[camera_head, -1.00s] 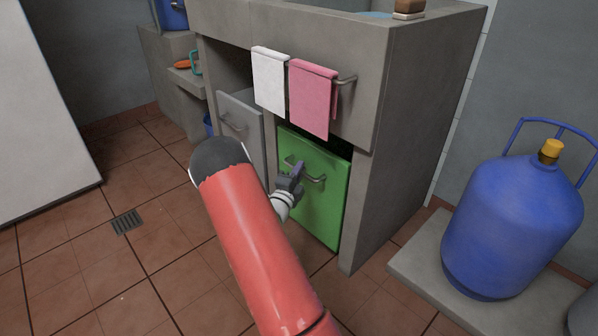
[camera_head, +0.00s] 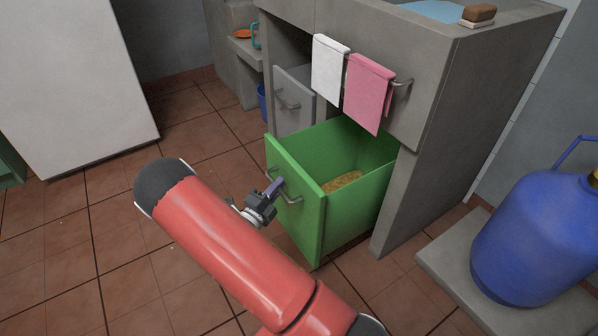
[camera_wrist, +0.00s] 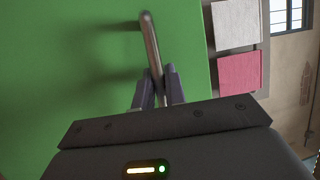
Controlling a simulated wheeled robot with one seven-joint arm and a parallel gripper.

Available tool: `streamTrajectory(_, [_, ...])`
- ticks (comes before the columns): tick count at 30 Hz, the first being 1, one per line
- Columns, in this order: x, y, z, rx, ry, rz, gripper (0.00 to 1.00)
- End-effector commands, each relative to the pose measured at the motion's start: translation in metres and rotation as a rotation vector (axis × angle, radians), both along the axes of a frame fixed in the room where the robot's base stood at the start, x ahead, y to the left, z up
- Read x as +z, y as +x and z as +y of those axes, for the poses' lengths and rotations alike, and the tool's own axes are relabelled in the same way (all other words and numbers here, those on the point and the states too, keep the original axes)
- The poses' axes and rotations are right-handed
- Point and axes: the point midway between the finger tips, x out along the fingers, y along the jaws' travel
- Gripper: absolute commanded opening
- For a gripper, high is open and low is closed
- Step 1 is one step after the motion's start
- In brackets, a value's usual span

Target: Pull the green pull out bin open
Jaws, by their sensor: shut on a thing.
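The green pull-out bin (camera_head: 310,224) stands well out from the counter in the head view, its inside visible with some yellowish-brown stuff (camera_head: 343,181) at the bottom. A metal bar handle (camera_head: 292,201) is fixed on its front face. My gripper (camera_head: 275,186) is shut on this handle. In the wrist view my gripper's fingers (camera_wrist: 158,88) close around the handle (camera_wrist: 150,40), with the green front (camera_wrist: 80,70) filling the left side.
A grey door or drawer front (camera_head: 293,103) with a handle is beside the bin. White (camera_head: 330,68) and pink (camera_head: 368,92) towels hang above. A blue gas cylinder (camera_head: 540,240) stands on a slab at right. Tiled floor (camera_head: 120,245) is open at left.

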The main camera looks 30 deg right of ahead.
Motion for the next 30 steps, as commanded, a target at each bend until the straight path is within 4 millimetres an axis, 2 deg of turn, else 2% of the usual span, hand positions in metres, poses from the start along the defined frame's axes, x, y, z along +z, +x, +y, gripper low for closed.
streamTrajectory(3, [0.001, -0.002, 0.019, 0.000, 0.000, 0.001, 0.00])
streamTrajectory(7, [0.000, -0.003, 0.031, -0.001, 0.000, 0.000, 0.00])
streamTrajectory(21, [-0.001, -0.003, 0.037, -0.002, 0.000, 0.001, 0.00])
streamTrajectory(22, [-0.001, -0.003, 0.037, -0.002, 0.000, 0.001, 0.17])
streamTrajectory(26, [-0.001, -0.003, 0.037, -0.001, 0.000, 0.001, 0.34])
streamTrajectory(30, [-0.001, -0.003, 0.037, -0.001, 0.000, 0.000, 0.34])
